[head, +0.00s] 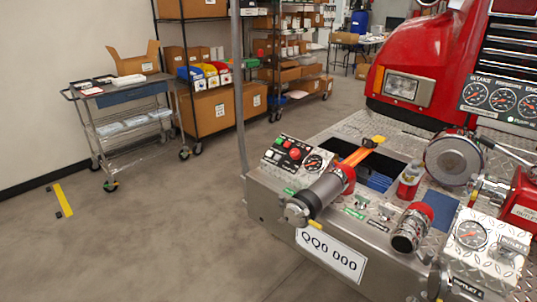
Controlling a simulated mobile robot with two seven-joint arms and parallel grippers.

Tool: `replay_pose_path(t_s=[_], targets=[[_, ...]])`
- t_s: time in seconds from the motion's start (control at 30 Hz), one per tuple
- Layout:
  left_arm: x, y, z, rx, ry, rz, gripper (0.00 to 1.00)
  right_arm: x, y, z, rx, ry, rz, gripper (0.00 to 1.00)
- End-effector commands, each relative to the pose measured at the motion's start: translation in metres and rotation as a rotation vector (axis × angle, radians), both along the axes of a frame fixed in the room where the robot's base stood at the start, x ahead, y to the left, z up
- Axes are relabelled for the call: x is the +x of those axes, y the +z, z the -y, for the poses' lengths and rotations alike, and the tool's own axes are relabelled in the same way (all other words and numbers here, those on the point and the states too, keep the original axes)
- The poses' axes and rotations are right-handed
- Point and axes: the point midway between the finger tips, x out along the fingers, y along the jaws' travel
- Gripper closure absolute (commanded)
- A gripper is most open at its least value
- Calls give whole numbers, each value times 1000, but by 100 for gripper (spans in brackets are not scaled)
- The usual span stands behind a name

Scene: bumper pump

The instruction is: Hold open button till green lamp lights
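A small sloped control panel (291,155) sits on the left end of the fire truck's bumper. It carries a red round knob or button (295,153), smaller red, green and white buttons or lamps at its left, and a pressure gauge (314,162). Their labels are too small to read, so I cannot tell which one is the open button. A green spot shows on the panel, but I cannot tell whether it is a lit lamp. Neither of my grippers is in view.
The diamond-plate bumper (385,258) bears a capped grey pipe (322,195) close to the panel, an open bin with an orange strap (358,156), and a red-collared outlet (410,230). A thin grey post (239,100) stands behind the panel.

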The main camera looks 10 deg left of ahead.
Motion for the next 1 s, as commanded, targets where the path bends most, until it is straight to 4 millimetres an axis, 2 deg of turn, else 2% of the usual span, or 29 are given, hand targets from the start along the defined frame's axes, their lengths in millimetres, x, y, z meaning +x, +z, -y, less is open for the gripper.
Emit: replay_pose_path(t_s=[0.07, 0.5, 1.0], targets=[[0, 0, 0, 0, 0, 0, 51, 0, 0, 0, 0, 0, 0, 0], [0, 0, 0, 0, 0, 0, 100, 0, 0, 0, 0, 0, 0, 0], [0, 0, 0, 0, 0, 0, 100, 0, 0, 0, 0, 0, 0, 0]])
